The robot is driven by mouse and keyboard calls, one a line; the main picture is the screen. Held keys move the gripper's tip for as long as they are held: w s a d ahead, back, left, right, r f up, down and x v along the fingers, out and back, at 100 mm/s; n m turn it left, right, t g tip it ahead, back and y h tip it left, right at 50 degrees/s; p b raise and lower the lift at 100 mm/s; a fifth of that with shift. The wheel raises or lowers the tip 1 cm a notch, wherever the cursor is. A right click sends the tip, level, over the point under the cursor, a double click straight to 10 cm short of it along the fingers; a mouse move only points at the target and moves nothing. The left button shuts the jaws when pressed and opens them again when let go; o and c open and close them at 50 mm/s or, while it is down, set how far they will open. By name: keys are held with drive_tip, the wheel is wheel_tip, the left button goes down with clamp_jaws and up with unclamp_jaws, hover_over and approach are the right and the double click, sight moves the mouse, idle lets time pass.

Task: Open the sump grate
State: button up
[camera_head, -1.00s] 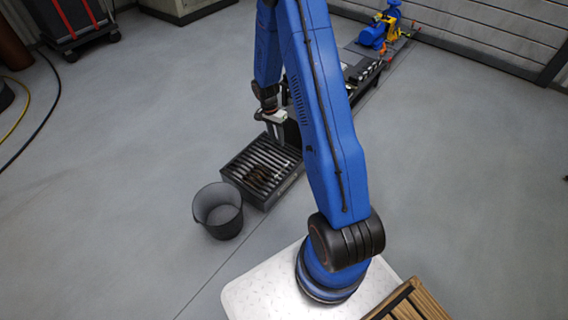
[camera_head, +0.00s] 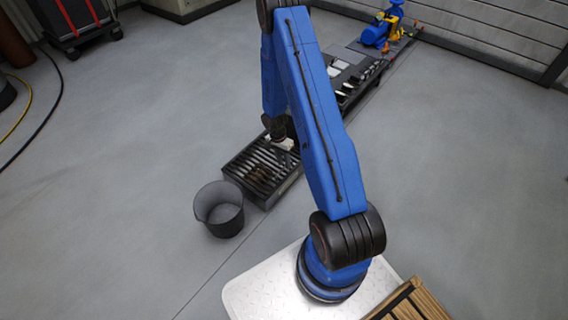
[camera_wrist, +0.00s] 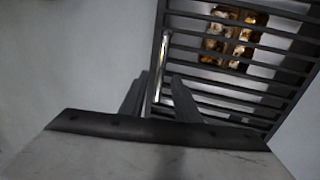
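The sump grate (camera_head: 240,165) is a dark slatted cover on a low box on the floor, lying flat. It fills the upper right of the wrist view (camera_wrist: 275,68). A shiny metal bar handle (camera_wrist: 161,66) stands along the grate's edge. My gripper (camera_wrist: 160,77) is open, with one dark finger on each side of the handle's near end; contact cannot be told. In the head view my gripper (camera_head: 284,145) is low over the grate's far end, partly hidden by my wrist. Brown lumps (camera_wrist: 233,38) show beneath the slats.
A dark open bucket (camera_head: 220,212) stands on the floor just left of the grate. A low dark bench with small parts (camera_head: 350,80) lies behind my arm, with a blue pump (camera_head: 375,34) beyond it.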

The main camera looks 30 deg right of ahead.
drive_tip(key=shift+s+f, duration=0.1)
drive_tip(key=shift+f, duration=0.3)
clamp_jaws()
drive_tip(key=shift+r, duration=0.1)
